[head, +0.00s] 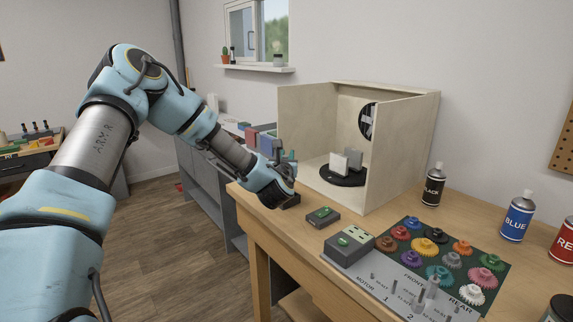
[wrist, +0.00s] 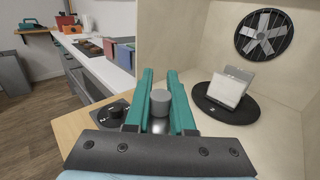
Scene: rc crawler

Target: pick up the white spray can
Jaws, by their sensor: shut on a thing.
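My gripper (wrist: 160,92) has teal fingers and is shut on a pale grey cylinder (wrist: 160,103), which I take to be the white spray can. Only its round top end and a short part of its side show between the fingers; no label is visible. In the head view my gripper (head: 283,157) is at the left end of the wooden workbench (head: 262,210), left of the open plywood booth. There the gripper hides the held thing, so I cannot tell whether it touches the bench.
The booth (head: 400,150) holds a black turntable (head: 343,180) with pale blocks. A small grey-green box (head: 323,217) and gear board (head: 425,255) are nearer. Black (head: 433,186), blue (head: 517,217) and red (head: 563,240) cans stand right.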

